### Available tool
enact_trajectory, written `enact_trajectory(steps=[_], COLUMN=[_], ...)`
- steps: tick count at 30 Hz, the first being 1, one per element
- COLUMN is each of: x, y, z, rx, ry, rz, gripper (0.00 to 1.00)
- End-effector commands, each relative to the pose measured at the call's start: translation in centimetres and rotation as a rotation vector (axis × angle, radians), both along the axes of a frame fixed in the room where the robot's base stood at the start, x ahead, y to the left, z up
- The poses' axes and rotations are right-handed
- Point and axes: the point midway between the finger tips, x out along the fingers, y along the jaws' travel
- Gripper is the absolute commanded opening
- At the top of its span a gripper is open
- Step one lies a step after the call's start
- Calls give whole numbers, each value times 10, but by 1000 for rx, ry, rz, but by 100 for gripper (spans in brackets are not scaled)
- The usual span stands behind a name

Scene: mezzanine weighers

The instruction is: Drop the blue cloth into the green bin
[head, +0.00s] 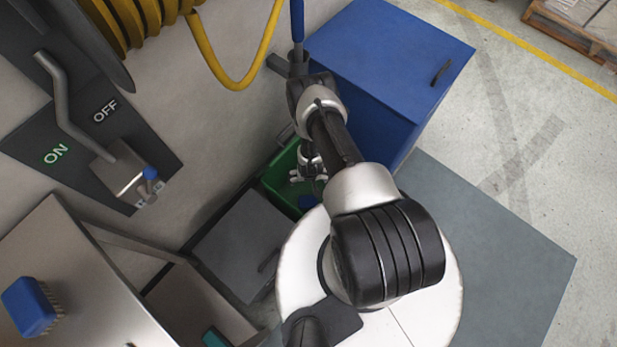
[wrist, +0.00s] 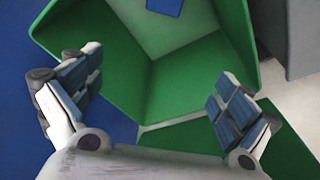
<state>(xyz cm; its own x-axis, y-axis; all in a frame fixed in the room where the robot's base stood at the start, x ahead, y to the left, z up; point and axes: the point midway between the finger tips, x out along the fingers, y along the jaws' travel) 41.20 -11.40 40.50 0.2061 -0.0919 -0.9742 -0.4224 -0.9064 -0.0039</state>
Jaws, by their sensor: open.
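The green bin (head: 282,166) stands on the floor between the blue cabinet and a dark grey box, partly hidden by my arm in the head view. In the wrist view the bin (wrist: 195,75) fills the middle, its green walls around a pale area. A small blue piece, seemingly the blue cloth (wrist: 165,6), lies within the bin's outline, cut off by the top edge.
The blue cabinet (head: 385,50) rises close beside the bin and my arm. A dark grey box (head: 240,240) stands on its other side. A steel bench (head: 75,270) with a blue brush (head: 30,306) is at lower left.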

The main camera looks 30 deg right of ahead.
Motion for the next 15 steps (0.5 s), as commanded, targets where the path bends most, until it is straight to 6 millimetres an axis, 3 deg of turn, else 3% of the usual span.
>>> enact_trajectory(steps=[10,15], x=[0,-1], y=[0,1], z=[0,12], rx=[0,0], ry=[0,0], rz=[0,0], gripper=[100,100])
